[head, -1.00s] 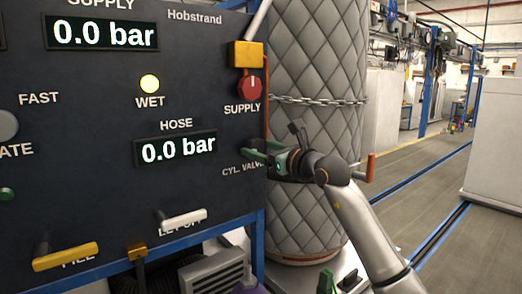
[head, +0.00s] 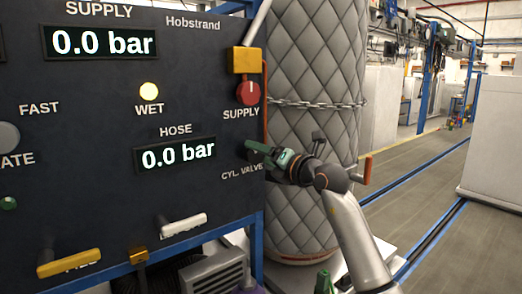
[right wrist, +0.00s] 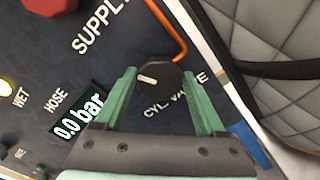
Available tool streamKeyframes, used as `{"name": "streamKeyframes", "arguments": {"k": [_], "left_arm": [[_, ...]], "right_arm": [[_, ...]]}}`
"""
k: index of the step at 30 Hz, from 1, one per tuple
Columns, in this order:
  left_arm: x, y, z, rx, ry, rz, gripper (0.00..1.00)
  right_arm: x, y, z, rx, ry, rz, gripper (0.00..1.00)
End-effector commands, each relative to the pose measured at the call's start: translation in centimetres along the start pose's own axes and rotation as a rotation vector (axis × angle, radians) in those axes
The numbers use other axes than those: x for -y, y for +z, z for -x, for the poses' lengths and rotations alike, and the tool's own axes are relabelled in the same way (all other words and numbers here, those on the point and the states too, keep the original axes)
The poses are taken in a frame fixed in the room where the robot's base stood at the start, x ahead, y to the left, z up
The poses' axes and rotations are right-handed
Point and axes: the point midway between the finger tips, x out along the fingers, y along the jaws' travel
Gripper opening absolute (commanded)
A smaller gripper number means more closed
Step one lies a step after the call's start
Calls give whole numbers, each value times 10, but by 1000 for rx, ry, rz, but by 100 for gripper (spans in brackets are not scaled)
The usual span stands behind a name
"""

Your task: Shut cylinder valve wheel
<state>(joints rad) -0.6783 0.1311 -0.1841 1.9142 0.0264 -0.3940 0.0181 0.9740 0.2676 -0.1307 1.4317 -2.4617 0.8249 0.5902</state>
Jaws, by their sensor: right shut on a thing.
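The cylinder valve wheel is a round black knob (right wrist: 160,80) with a white pointer mark, above the "CYL. VALVE" label on the dark panel (head: 90,205). In the right wrist view its mark points left, toward the hose display. My right gripper (head: 262,152) is at the panel's right edge in the head view, and its fingers hide most of the knob there. In the right wrist view the two green fingers of the right gripper (right wrist: 160,92) stand either side of the knob, shut on it. My left gripper is not in view.
The red supply knob (head: 247,92) sits above the valve, below a yellow block (head: 246,60). A quilted cylinder (head: 310,90) with a chain (head: 320,102) stands close to the right. The hose display (head: 177,154) reads 0.0 bar. Open floor lies further right.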

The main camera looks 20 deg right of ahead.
Motion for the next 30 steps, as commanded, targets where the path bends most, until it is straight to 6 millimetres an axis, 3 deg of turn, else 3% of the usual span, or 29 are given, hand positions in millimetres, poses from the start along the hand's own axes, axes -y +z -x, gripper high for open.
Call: {"name": "streamKeyframes", "arguments": {"k": [15,30], "left_arm": [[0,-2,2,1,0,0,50],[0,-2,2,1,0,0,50]], "right_arm": [[2,0,0,1,0,-405,17],[3,0,0,2,1,-526,16]]}}
